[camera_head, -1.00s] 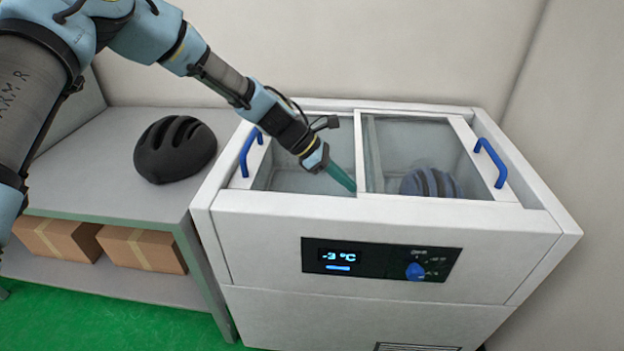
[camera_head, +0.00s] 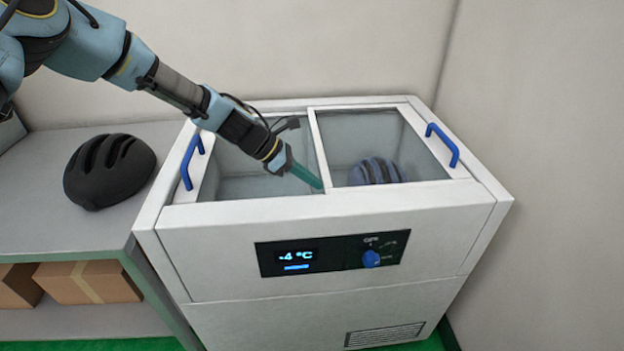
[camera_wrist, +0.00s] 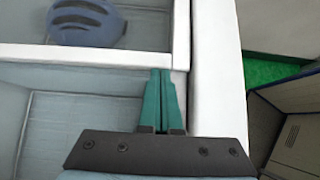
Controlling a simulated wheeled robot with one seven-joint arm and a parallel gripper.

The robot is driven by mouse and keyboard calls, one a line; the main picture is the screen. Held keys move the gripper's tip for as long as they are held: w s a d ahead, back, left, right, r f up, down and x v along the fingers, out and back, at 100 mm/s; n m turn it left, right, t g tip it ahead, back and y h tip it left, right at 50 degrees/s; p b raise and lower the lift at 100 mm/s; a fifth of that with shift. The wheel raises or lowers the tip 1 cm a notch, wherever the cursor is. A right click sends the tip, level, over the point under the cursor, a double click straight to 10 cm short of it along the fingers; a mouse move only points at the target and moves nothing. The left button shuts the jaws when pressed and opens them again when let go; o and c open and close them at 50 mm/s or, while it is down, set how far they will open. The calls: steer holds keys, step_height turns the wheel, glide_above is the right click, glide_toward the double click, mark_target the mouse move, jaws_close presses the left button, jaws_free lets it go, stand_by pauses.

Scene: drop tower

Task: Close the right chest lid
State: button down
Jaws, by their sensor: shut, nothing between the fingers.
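The white chest (camera_head: 330,225) has two glass-topped halves, split by a white middle bar (camera_head: 317,150). The right lid (camera_head: 410,140) has a blue handle (camera_head: 443,145) at its right side and lies across the right half. A blue-grey helmet (camera_head: 377,171) shows inside below it, and also in the wrist view (camera_wrist: 87,23). My gripper (camera_head: 318,184) is shut and empty. Its green fingers (camera_wrist: 161,72) point at the middle bar from the left half, close to the front rim; I cannot tell whether they touch the bar.
The left half has its own blue handle (camera_head: 191,160). A black helmet (camera_head: 108,170) rests on a grey shelf (camera_head: 60,215) left of the chest, with cardboard boxes (camera_head: 90,282) below. The chest front has a display and a blue knob (camera_head: 371,258). Walls stand behind and to the right.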

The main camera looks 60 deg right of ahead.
steer(key=w+a, duration=0.2)
steer(key=w, duration=0.1)
steer(key=shift+r+p, duration=0.1)
steer(key=shift+p, duration=0.2)
steer(key=b+v, duration=0.3)
steer(key=v, duration=0.7)
steer(key=shift+w, duration=0.1)
steer(key=w+a+m+t+y, duration=0.1)
steer(key=w+a+t, duration=0.1)
steer(key=w+a, duration=0.65)
steer(key=w+a+m+t, duration=0.2)
steer(key=w+a, duration=0.3)
steer(key=a, duration=0.6)
steer(key=w+a+m+t+y, duration=0.1)
steer(key=w+a+t, duration=0.2)
steer(key=w+a, duration=0.55)
steer(key=s+a+r+m+t+y, duration=0.1)
steer(key=s+a+m, duration=0.1)
steer(key=a, duration=1.2)
steer(key=s+a+r+m+t+y, duration=0.1)
steer(key=s+a+r, duration=0.1)
steer(key=a, duration=1.2)
steer(key=shift+a+r+m+y, duration=0.25)
steer(key=shift+a+m+y, duration=0.1)
steer(key=shift+m+y, duration=0.05)
